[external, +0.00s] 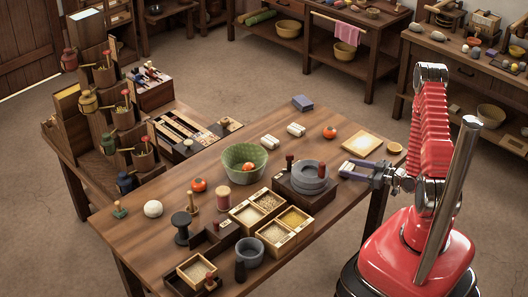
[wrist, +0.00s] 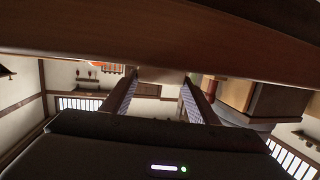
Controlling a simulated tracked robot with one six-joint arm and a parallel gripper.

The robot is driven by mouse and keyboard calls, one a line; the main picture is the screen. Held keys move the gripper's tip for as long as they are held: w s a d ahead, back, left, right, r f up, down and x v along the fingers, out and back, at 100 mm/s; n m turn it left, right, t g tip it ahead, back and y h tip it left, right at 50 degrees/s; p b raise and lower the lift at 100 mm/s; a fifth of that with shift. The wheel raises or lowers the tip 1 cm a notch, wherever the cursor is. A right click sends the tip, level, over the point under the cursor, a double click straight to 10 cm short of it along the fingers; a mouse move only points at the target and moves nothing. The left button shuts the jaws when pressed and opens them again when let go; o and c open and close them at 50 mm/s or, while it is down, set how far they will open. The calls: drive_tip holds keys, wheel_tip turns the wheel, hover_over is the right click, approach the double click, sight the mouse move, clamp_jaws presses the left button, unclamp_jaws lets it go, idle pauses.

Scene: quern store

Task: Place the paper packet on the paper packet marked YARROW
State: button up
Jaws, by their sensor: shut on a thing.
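Two small white packets with dark bands lie on the table, one at left (external: 269,142) and one farther back (external: 296,129). No lettering is legible, so I cannot tell which is marked YARROW. My gripper (external: 350,168) is low at the table's right side, beside the pale square board. It is shut on a small pale thing that appears to be a paper packet; my fingers hide most of it. In the wrist view a pale piece (wrist: 161,75) shows between my fingertips, below a broad brown wooden edge.
The pale square board (external: 362,143) and a small round dish (external: 394,148) are close to my gripper. A grey quern (external: 310,174), a green bowl (external: 243,163) and grain boxes (external: 291,220) stand leftward. A tomato (external: 330,132) and blue-grey block (external: 302,103) are farther back.

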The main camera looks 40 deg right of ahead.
drive_tip(key=shift+f, duration=0.15)
drive_tip(key=o, duration=1)
drive_tip(key=shift+o, duration=0.2)
drive_tip(key=shift+s, duration=0.1)
drive_tip(key=v, duration=1.3)
drive_tip(key=shift+s, duration=0.35)
drive_tip(key=shift+o, duration=0.3)
